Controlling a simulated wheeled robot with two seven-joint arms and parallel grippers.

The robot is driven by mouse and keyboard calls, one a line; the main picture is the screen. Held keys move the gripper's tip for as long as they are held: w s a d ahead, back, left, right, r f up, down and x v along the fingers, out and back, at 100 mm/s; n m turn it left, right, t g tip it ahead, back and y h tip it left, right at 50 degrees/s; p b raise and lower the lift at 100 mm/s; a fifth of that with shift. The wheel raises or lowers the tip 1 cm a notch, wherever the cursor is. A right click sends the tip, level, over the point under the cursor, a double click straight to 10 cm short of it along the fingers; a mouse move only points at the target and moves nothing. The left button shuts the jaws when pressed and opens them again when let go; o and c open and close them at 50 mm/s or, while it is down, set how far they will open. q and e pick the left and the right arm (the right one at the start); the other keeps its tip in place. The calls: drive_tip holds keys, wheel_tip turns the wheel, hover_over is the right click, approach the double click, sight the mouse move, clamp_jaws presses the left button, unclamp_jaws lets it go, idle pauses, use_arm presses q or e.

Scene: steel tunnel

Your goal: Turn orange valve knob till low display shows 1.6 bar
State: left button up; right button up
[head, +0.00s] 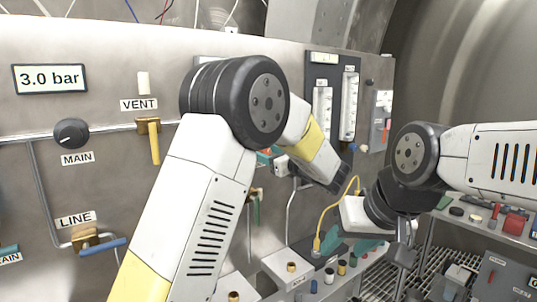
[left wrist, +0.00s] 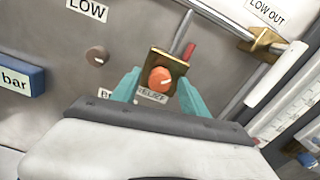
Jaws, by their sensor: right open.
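The orange knob (left wrist: 160,79) sits on a brass block on the steel panel. A partly covered label below it ends in "ELIEF". In the left wrist view my left gripper (left wrist: 158,92) is open, its teal fingers on either side of the knob with gaps visible. In the head view my left gripper (head: 268,156) is mostly hidden behind my own arm. A blue-cased display (left wrist: 18,80) is cut off at the left edge; only "bar" reads, its number is out of view. My right gripper (head: 348,243) is open, low over the bench, away from the panel.
A LOW label (left wrist: 87,8) and a small grey knob (left wrist: 96,55) are left of the orange knob. A brass valve (left wrist: 260,40) by LOW OUT is at right. The main display (head: 50,78) reads 3.0 bar. A yellow cable (head: 335,205) hangs near my right gripper.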

use_arm(q)
clamp_jaws()
drive_tip(key=shift+n, duration=0.5)
drive_tip(key=shift+o, duration=0.2)
unclamp_jaws()
drive_tip(key=shift+s, duration=0.1)
drive_tip(key=v, duration=0.7)
drive_tip(key=shift+s+d, duration=0.25)
